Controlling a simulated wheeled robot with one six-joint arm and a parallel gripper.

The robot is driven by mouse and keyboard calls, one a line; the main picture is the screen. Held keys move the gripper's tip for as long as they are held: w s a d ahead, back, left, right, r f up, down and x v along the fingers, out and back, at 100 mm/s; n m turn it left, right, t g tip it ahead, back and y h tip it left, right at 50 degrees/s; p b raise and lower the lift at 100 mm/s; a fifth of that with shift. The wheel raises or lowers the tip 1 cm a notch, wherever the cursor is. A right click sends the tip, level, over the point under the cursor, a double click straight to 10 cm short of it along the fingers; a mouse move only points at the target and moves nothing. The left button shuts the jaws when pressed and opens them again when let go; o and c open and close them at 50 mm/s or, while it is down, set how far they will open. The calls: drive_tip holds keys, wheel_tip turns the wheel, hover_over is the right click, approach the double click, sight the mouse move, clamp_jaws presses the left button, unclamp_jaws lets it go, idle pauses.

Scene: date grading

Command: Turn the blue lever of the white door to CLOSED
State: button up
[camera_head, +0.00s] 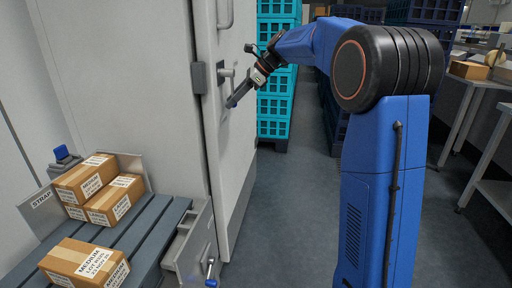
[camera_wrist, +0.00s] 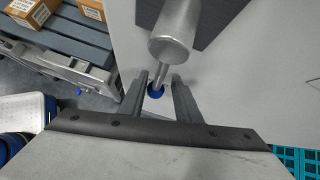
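The white door (camera_head: 235,140) stands upright at the left of centre in the head view. Its lever has a silver hub (camera_head: 226,72), large in the wrist view (camera_wrist: 175,35), with a thin stem running from it to a blue end (camera_wrist: 155,91). In the head view a small blue tip (camera_head: 231,103) shows low beside my gripper (camera_head: 238,99). My gripper is at the door face, just below the hub. In the wrist view its two fingers (camera_wrist: 160,80) are apart, one on each side of the stem and blue end. Contact cannot be told. No OPEN or CLOSED marking is readable.
A grey latch block (camera_head: 199,78) and a pull handle (camera_head: 225,14) are on the door side. Cartons (camera_head: 84,178) rest on a slatted grey bench (camera_head: 150,232) at lower left, above a drawer with a blue-ended handle (camera_head: 211,270). Teal crates (camera_head: 275,105) stand behind. The aisle floor is clear.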

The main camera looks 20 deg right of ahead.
drive_tip(key=w+r+n+t+h, duration=0.1)
drive_tip(key=t, duration=0.1)
drive_tip(key=w+d+r+n+t+h, duration=0.1)
drive_tip(key=w+t, duration=0.1)
drive_tip(key=w+d+r+n+t, duration=0.1)
drive_tip(key=t, duration=0.1)
drive_tip(key=shift+w+d+r+h, duration=0.25)
drive_tip(key=shift+w+r+h, duration=0.05)
drive_tip(key=shift+w+h, duration=0.1)
drive_tip(key=shift+w+d+r+n+t+h, duration=0.2)
drive_tip(key=shift+w+r+n+t, duration=0.1)
drive_tip(key=shift+r+n+t, duration=0.45)
drive_tip(key=shift+w+d+r+n+t+h, duration=0.15)
drive_tip(key=shift+w+r+n+t, duration=0.3)
drive_tip(key=shift+r+t, duration=0.35)
drive_tip(key=shift+w+d+r+n+t+h, duration=0.15)
drive_tip(key=shift+w+d+r+n+t, duration=0.05)
drive_tip(key=shift+r+n+t, duration=0.6)
drive_tip(key=shift+r, duration=0.1)
drive_tip(key=shift+r+t, duration=0.3)
drive_tip(key=shift+t, duration=0.15)
drive_tip(key=shift+r+n, duration=0.2)
drive_tip(key=shift+n, duration=0.2)
